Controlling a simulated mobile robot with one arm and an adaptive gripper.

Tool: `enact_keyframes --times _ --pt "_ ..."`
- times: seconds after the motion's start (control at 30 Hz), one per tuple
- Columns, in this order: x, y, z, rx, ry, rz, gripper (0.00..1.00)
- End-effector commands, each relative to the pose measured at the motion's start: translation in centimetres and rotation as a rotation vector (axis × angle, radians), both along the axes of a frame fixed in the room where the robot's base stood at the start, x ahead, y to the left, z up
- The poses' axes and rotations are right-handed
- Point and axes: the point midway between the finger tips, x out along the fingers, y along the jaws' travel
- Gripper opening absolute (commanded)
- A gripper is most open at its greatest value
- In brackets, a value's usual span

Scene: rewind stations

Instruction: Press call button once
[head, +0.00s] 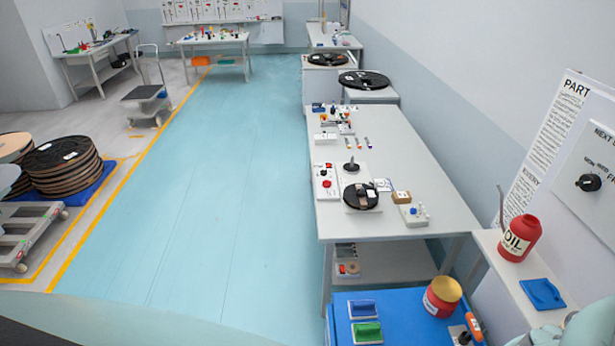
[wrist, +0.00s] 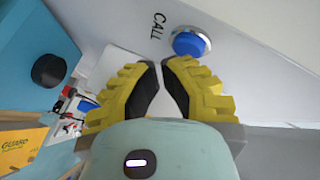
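The call button is a blue dome in a pale ring (wrist: 190,42) on a white surface, with the word CALL beside it in the wrist view. My gripper (wrist: 159,66) has yellow ribbed fingers with black pads. The fingertips are close together with only a narrow gap and nothing held between them. In the picture they lie just below and left of the button; I cannot tell the distance to it, and no touch shows. The gripper does not show in the head view. A white box with a small blue knob (head: 414,213) stands on the long table there; I cannot tell whether it is the same button.
The long white table (head: 400,160) carries a black reel (head: 361,196) and small parts. A red oil can (head: 519,238) and a blue tray (head: 542,294) are on the right shelf. A blue-topped cart (head: 400,306) is in front. The blue floor (head: 220,190) to the left is clear.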

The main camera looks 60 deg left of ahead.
Motion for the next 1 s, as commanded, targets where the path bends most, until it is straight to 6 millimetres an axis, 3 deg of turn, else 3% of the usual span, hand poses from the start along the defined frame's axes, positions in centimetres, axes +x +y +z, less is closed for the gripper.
enact_keyframes --times 1.0 --pt "0.57 -0.44 -0.09 0.001 0.002 -0.002 0.00"
